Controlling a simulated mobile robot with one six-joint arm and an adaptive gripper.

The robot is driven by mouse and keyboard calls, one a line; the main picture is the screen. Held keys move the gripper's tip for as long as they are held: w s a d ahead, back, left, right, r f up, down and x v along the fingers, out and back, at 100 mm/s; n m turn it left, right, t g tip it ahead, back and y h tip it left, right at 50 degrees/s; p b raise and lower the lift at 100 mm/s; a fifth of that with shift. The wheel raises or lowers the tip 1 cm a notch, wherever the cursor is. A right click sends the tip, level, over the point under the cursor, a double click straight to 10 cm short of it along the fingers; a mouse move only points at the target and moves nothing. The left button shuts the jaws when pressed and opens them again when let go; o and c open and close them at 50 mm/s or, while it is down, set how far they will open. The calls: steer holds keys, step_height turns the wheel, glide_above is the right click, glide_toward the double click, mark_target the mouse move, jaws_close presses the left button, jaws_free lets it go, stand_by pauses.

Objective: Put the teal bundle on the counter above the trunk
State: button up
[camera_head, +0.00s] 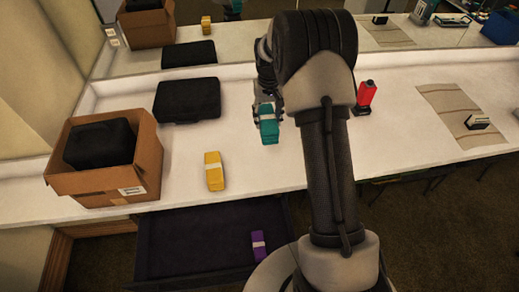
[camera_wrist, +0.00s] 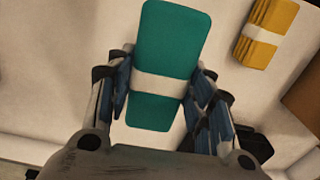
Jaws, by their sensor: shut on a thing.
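The teal bundle (camera_head: 268,129) has a white band and is held in my gripper (camera_head: 266,112), above or at the white counter (camera_head: 240,160). In the wrist view the teal bundle (camera_wrist: 172,50) sits between both fingers of my gripper (camera_wrist: 158,95), which are shut on it around the band. I cannot tell whether its lower end touches the counter. The trunk (camera_head: 180,245) is a dark, open box below the counter's front edge, with a purple bundle (camera_head: 258,246) in it.
A yellow bundle (camera_head: 214,171) lies on the counter near the front edge. A cardboard box (camera_head: 95,180) holding a black item stands at left. A black case (camera_head: 187,98), a red object (camera_head: 366,95) and a beige mat (camera_head: 465,112) lie farther out. A mirror backs the counter.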

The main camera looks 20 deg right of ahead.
step_height(320, 180, down, 15)
steer(key=b, duration=0.3)
steer(key=shift+f, duration=0.15)
steer(key=shift+f, duration=0.2)
steer(key=o, duration=1.2)
steer(key=shift+r, duration=0.1)
